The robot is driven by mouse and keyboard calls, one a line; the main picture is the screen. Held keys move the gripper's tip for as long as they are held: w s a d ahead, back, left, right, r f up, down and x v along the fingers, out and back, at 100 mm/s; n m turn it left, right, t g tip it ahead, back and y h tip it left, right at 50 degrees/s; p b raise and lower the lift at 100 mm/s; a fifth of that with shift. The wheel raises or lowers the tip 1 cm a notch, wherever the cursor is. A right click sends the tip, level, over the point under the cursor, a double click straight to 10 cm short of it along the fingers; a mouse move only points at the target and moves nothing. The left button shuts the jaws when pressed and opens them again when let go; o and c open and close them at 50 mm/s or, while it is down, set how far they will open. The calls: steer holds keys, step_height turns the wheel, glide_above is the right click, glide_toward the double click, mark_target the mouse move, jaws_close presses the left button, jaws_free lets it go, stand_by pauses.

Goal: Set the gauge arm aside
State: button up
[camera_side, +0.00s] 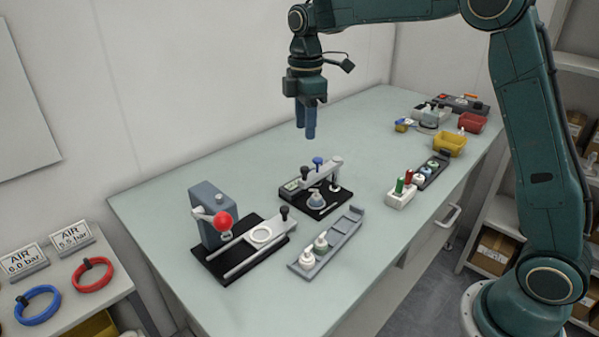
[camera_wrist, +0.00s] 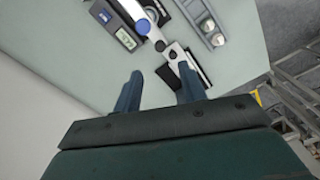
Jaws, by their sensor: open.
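The gauge arm (camera_side: 327,168) is a pale bar with a blue knob (camera_side: 318,161) on top. It lies across a small gauge stand with a black base (camera_side: 318,211), over a grey round part (camera_side: 316,197). In the wrist view the gauge arm (camera_wrist: 168,45) runs diagonally at the top, with its blue knob (camera_wrist: 143,27) ahead of my fingertips. My gripper (camera_side: 306,133) hangs above and behind the stand, blue fingers pointing down, clear of everything. In the wrist view my gripper (camera_wrist: 160,88) is open and empty.
A press with a red ball handle (camera_side: 223,221) stands left of the stand. A grey tray (camera_side: 330,240) with white-capped parts lies in front. Bins (camera_side: 450,145) are farther back. The table behind the stand is clear.

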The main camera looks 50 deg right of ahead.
mark_target(305, 167)
step_height(305, 167, down, 10)
steer(key=shift+r, duration=0.1)
stand_by(0.4)
jaws_close()
